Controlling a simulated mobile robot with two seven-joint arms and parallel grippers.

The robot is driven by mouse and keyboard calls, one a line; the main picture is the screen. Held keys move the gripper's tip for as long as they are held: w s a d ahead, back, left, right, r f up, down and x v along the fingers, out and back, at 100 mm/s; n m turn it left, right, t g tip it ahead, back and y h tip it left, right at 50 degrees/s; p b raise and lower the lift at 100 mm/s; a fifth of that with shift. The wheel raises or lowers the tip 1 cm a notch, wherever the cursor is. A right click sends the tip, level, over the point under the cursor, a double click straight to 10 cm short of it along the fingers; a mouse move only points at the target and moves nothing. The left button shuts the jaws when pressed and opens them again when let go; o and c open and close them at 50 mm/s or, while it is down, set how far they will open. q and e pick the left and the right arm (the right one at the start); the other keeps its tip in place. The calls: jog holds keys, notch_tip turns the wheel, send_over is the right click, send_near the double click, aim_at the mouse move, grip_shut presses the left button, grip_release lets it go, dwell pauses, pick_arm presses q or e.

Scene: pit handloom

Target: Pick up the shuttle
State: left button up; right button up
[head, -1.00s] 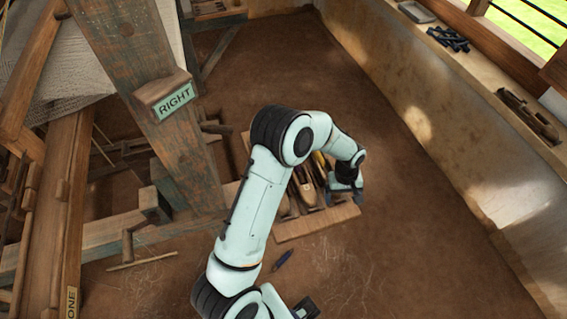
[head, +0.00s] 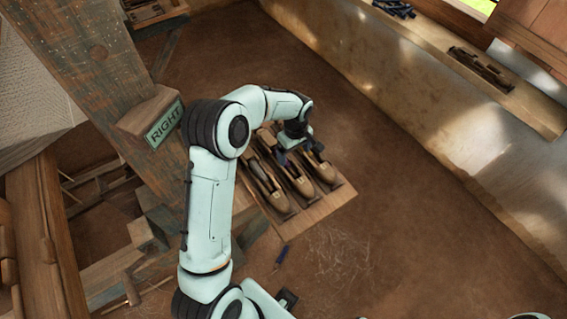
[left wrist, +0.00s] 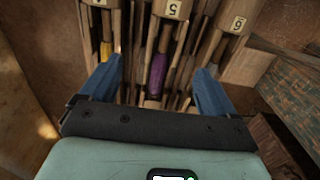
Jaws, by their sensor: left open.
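Several wooden shuttles lie side by side in a wooden rack (head: 312,212) on the floor. In the head view I see a left one (head: 266,182), a middle one (head: 298,180) and a right one (head: 324,171). My left gripper (head: 299,154) is over their far part, open and empty. In the left wrist view its blue fingers (left wrist: 157,78) are spread to either side of the shuttle labelled 5 (left wrist: 172,9), which carries purple yarn (left wrist: 158,74). Shuttle 6 (left wrist: 237,22) is to the right; one with yellow yarn (left wrist: 106,50) is to the left. Contact cannot be told.
A loom post with a RIGHT sign (head: 163,124) stands left of the rack, with loom beams below it. A small dark blue tool (head: 281,257) lies on the floor. A wall ledge (head: 520,98) runs along the right. The floor right of the rack is clear.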

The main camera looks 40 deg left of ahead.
aim_at(292, 170)
pick_arm(q)
notch_tip(292, 170, down, 3)
jog(key=shift+f, duration=0.15)
jog(key=shift+s+f, duration=0.2)
jog(key=shift+f, duration=1.15)
jog(key=shift+s+f, duration=0.2)
jog(key=shift+f, duration=1.1)
jog(key=c, duration=1.3)
jog(key=shift+r, duration=0.2)
notch_tip(292, 170, up, 20)
jog(key=shift+f+p, duration=0.1)
jog(key=shift+p, duration=0.45)
